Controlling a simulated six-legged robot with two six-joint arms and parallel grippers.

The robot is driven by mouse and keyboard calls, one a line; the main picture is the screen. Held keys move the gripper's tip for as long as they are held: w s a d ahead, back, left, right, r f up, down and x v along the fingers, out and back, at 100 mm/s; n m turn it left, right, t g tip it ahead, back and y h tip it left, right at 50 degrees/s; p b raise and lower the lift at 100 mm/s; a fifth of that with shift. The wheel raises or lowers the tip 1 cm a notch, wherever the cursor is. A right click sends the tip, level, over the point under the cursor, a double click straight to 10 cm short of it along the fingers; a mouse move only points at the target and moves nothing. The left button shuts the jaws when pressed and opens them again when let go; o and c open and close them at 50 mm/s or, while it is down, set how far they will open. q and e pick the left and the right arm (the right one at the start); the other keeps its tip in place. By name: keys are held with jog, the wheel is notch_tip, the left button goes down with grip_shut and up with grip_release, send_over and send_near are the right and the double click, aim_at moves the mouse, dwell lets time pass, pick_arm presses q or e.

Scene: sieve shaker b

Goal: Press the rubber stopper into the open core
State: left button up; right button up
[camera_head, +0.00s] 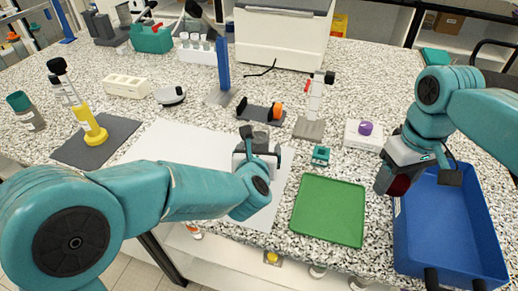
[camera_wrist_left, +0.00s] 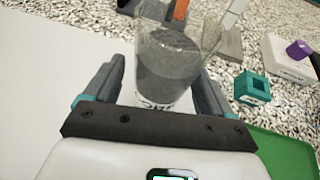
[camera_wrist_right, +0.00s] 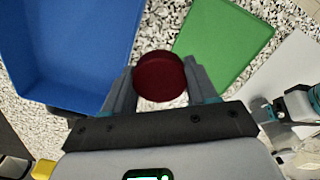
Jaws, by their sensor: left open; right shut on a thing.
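The rubber stopper, a dark red disc (camera_head: 399,186), is between the fingers of my right gripper (camera_head: 390,183), which is shut on it above the left rim of a blue bin. The stopper (camera_wrist_right: 161,78) also shows in the right wrist view. The core looks like a clear cylinder with grey content (camera_wrist_left: 168,68), standing upright near the white sheet's right edge. My left gripper (camera_wrist_left: 160,85) is open, with one finger on each side of the core. In the head view, the core (camera_head: 261,138) is partly hidden by my left gripper. The stopper is well apart from the core.
A green tray (camera_head: 328,210) lies between the white sheet (camera_head: 165,145) and the blue bin (camera_head: 450,222). A small teal block (camera_head: 321,154) and a white box (camera_head: 359,140) with a purple piece stand behind it. An orange-ended holder (camera_head: 258,113) stands behind the core.

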jog(key=shift+s+r, duration=0.1)
pick_arm(q)
jog(key=shift+w, duration=0.1)
jog(key=c, duration=1.3)
jog(key=shift+c, duration=0.2)
jog(key=shift+r, duration=0.1)
